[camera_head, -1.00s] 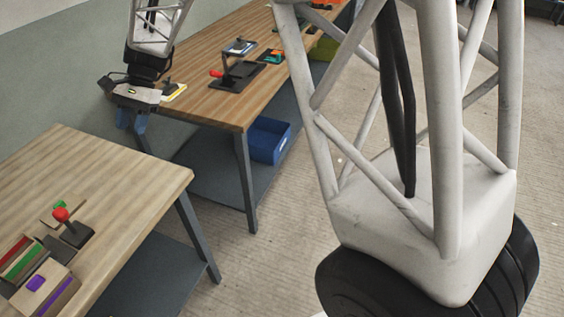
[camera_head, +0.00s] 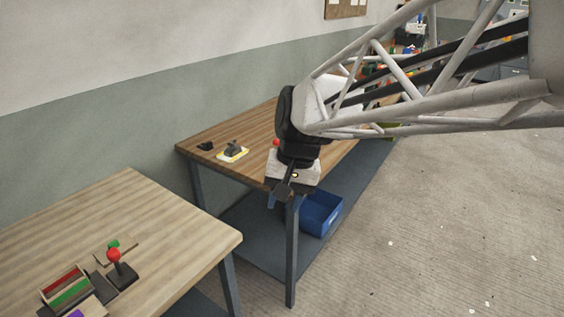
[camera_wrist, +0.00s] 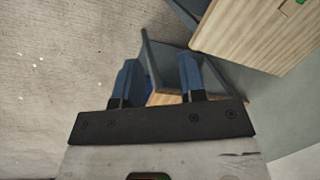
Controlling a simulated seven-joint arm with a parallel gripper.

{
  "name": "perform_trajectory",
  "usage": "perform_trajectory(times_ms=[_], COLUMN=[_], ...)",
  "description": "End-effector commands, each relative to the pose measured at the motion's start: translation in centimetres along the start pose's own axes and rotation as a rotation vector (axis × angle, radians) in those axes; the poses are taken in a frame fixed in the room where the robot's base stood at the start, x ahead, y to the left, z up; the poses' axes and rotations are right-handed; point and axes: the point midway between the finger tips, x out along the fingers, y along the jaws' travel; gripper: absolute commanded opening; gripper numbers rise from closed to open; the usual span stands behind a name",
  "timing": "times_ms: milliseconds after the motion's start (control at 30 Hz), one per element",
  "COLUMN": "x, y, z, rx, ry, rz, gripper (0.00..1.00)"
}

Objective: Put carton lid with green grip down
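The carton lid with green grip (camera_head: 124,248) is a thin wooden plate lying on the near left table, with its green grip (camera_head: 113,243) on top. It sits just behind a black stand with a red ball (camera_head: 118,268). A green bit and plate corner show at the top right edge of the wrist view (camera_wrist: 301,3). My gripper (camera_head: 282,198) is by the front corner of the farther table, well right of the lid. In the wrist view its two blue fingers (camera_wrist: 158,78) are spread apart with nothing between them.
Near table (camera_head: 170,230) has bare wood behind and right of the lid. An open box with red and green pieces (camera_head: 65,285) and a purple-gripped piece (camera_head: 78,314) sit at its front. The farther table (camera_head: 240,130) holds a yellow-edged item (camera_head: 232,153); a blue bin (camera_head: 320,213) is below.

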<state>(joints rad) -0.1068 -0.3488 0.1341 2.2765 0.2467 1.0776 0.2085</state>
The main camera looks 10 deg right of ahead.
Motion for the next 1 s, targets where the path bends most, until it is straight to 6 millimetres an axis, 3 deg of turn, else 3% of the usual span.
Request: perform_trajectory(times_ms=[500, 700, 1000], x=[-0.5, -0.2, 0.0], y=[9.2, 11.2, 11.8], z=[8.6, 10.6, 11.2], rx=[-0.165, -0.208, -0.223], ry=[0.208, 0.253, 0.266], rz=[0.141, 0.183, 0.198], gripper=[0.37, 0.37, 0.37])
